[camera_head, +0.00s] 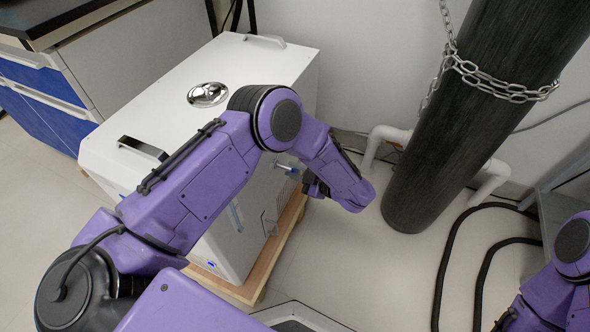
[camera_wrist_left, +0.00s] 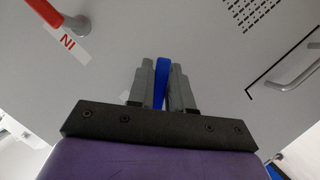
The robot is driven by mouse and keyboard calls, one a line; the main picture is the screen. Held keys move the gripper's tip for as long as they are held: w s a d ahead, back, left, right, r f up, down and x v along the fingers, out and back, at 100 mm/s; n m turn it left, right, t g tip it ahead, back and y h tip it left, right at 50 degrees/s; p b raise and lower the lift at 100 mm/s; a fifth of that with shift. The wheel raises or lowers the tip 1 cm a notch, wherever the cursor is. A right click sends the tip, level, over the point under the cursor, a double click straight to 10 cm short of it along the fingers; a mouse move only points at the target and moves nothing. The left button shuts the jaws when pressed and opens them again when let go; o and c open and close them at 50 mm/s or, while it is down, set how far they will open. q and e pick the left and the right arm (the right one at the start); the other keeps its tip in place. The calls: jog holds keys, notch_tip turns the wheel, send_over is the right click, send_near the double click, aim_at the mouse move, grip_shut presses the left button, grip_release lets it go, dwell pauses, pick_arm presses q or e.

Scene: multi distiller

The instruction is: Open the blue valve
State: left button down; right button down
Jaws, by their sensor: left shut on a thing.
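The blue valve handle (camera_wrist_left: 161,75) stands between the two grey fingers of my left gripper (camera_wrist_left: 162,68) in the left wrist view. The fingers are shut on it. In the head view my left gripper (camera_head: 306,180) reaches the side of the white machine (camera_head: 155,105), where a small bit of the valve (camera_head: 292,172) shows beside it. The rest of the valve is hidden by the gripper and forearm. Only part of my right arm shows at the lower right edge of the head view; its gripper is not seen.
A red handle (camera_wrist_left: 42,10) with an "IN" label (camera_wrist_left: 70,38) is left of the blue one. A metal door handle (camera_wrist_left: 296,75) is at the right. A dark cylinder (camera_head: 480,110) with a chain (camera_head: 495,85) stands right of my left arm. Black hoses (camera_head: 462,240) lie on the floor.

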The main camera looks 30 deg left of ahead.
pick_arm(q)
jog(key=shift+w+r+n+t+p, duration=0.35)
jog(key=shift+n+t, duration=0.25)
jog(key=shift+n, duration=0.4)
jog(key=shift+w+r+n+t+y, duration=0.15)
jog(key=shift+n+t+y, duration=0.15)
jog(key=shift+n, duration=0.25)
jog(key=shift+w+r+n+t+y, duration=0.1)
jog(key=shift+r+n+t+y, duration=0.15)
jog(key=shift+n, duration=0.3)
jog(key=n+y, duration=0.1)
jog(key=n, duration=0.1)
jog(key=r+n, duration=0.1)
jog(key=n, duration=0.1)
jog(key=shift+w+t+y, duration=0.1)
jog(key=shift+t+y, duration=0.25)
jog(key=shift+r, duration=0.1)
jog(key=c, duration=1.1)
grip_release()
jog(key=p+v, duration=0.1)
jog(key=v, duration=0.9)
jog(key=shift+d, duration=0.25)
